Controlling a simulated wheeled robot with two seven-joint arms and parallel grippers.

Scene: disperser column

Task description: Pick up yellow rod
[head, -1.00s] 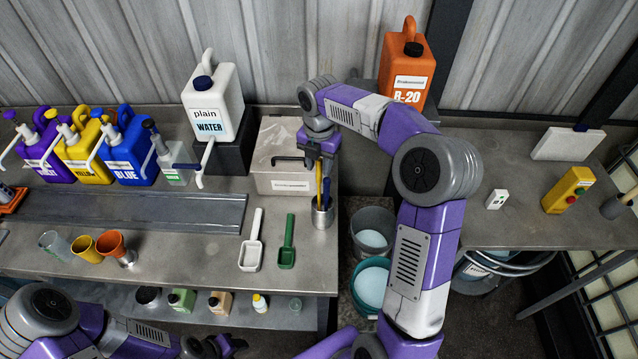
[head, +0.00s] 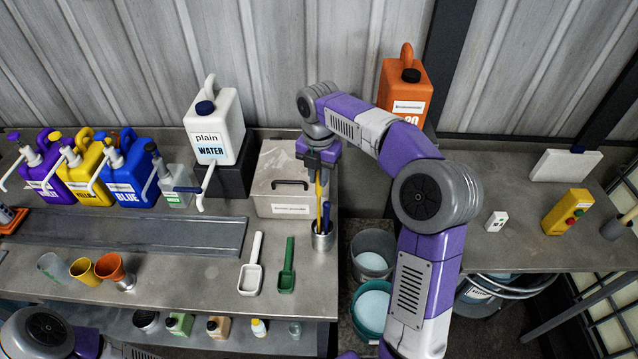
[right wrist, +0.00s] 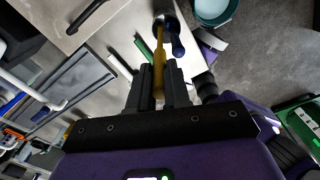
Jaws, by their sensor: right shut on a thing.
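The yellow rod (head: 318,195) stands nearly upright, its lower end in a small metal cup (head: 322,242) near the right edge of the workbench. My right gripper (head: 318,166) is above the cup and shut on the rod's upper part. In the right wrist view the rod (right wrist: 159,52) runs from between the fingers (right wrist: 159,82) towards the cup (right wrist: 168,12). A blue rod (head: 326,212) is also in the cup, close beside the yellow one and outside the fingers. The rod's lower end is hidden. My left gripper is not in view.
A grey box with a black handle (head: 285,205) stands just left of the cup. A white scoop (head: 250,278) and a green scoop (head: 287,280) lie in front. The white water canister (head: 222,125) is behind left. Buckets (head: 372,305) stand below, right of the bench edge.

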